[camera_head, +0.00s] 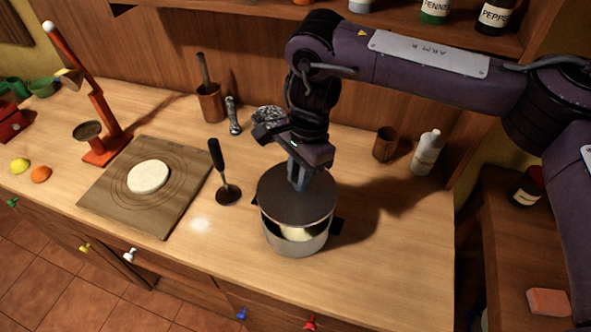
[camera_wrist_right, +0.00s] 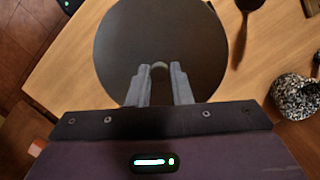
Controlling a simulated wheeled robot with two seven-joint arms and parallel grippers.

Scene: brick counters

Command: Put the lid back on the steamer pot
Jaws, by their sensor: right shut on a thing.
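The steamer pot (camera_head: 297,243) is a grey metal pot with dark side handles, standing on the wooden counter. Something pale shows inside it through a gap at the front. The round dark grey lid (camera_head: 297,206) is over the pot's opening, set toward the back and raised or tilted at the front. My right gripper (camera_head: 299,182) is shut on the lid's knob from above. In the right wrist view the fingers (camera_wrist_right: 159,88) close around the small knob, and the lid (camera_wrist_right: 160,38) fills the upper middle. Whether the lid's back edge touches the rim is hidden. My left gripper is not in view.
A ladle (camera_head: 228,193) lies left of the pot. A board (camera_head: 118,203) with a pale dough disc (camera_head: 149,177) is further left. A speckled bowl (camera_head: 268,116), a brown cup (camera_head: 386,144) and a white bottle (camera_head: 427,152) stand behind. The counter right of the pot is clear.

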